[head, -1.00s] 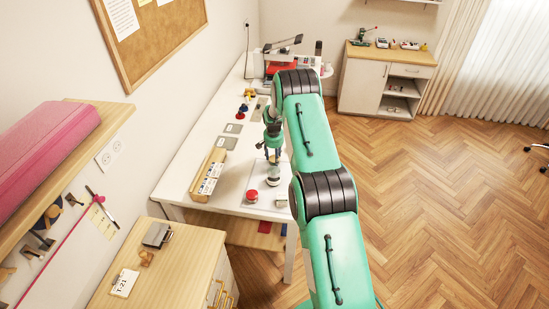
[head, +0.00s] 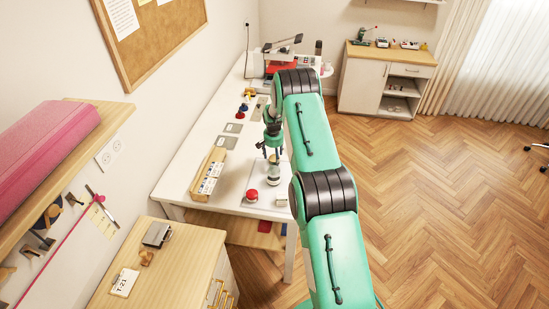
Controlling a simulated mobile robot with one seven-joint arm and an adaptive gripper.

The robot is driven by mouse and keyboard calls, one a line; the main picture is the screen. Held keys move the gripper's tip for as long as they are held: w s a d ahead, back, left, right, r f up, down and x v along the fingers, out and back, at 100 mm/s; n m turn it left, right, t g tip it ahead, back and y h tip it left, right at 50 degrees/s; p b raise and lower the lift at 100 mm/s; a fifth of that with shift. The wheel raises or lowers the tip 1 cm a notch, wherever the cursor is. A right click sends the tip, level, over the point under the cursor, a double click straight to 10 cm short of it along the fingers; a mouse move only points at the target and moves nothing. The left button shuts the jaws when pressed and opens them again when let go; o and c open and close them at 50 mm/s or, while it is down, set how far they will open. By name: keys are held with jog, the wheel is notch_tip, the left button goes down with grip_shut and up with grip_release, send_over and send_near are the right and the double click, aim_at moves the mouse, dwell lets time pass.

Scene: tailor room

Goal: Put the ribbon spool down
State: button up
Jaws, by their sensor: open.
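A small round pale thing with a darker lower part, which looks like the ribbon spool (head: 273,180), stands on the pale mat near the front of the white table. I cannot tell whether a fingertip still touches the spool. A red round-topped thing (head: 252,195) sits to the left of it on the same mat.
The white table (head: 207,133) runs back along the wall. A long wooden box with white labels (head: 210,172) lies left of the mat. A small pale block (head: 281,200) is at the right edge. Grey cards and small coloured things lie farther back.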

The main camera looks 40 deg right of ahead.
notch_tip(320, 180, up, 12)
jog(key=a+b, duration=0.1)
jog(key=shift+s, duration=0.45)
dwell(0.8)
notch_tip(320, 180, up, 20)
jog(key=r+n+t, duration=0.1)
jog(key=n, duration=0.1)
send_over(273, 160)
jog(key=s+a, duration=0.5)
jog(key=a, duration=0.6)
jog(key=s+a+r+n+t, duration=0.1)
jog(key=s+a+r+n, duration=0.1)
jog(key=s+a+r, duration=1)
jog(key=s+a+r+n+t, duration=0.1)
jog(key=s+a+r, duration=0.4)
jog(key=s, duration=0.2)
jog(key=s+a+r+n, duration=0.2)
jog(key=s+a+r, duration=0.2)
jog(key=s, duration=0.4)
jog(key=s+a+n, duration=0.1)
jog(key=s+a, duration=0.2)
jog(key=s, duration=0.6)
jog(key=s+a+f+n+t+y, duration=0.1)
jog(key=s+a, duration=0.3)
jog(key=s, duration=0.6)
jog(key=shift+s+f+n+t, duration=0.25)
jog(key=shift+n+t, duration=0.05)
jog(key=shift+n, duration=0.1)
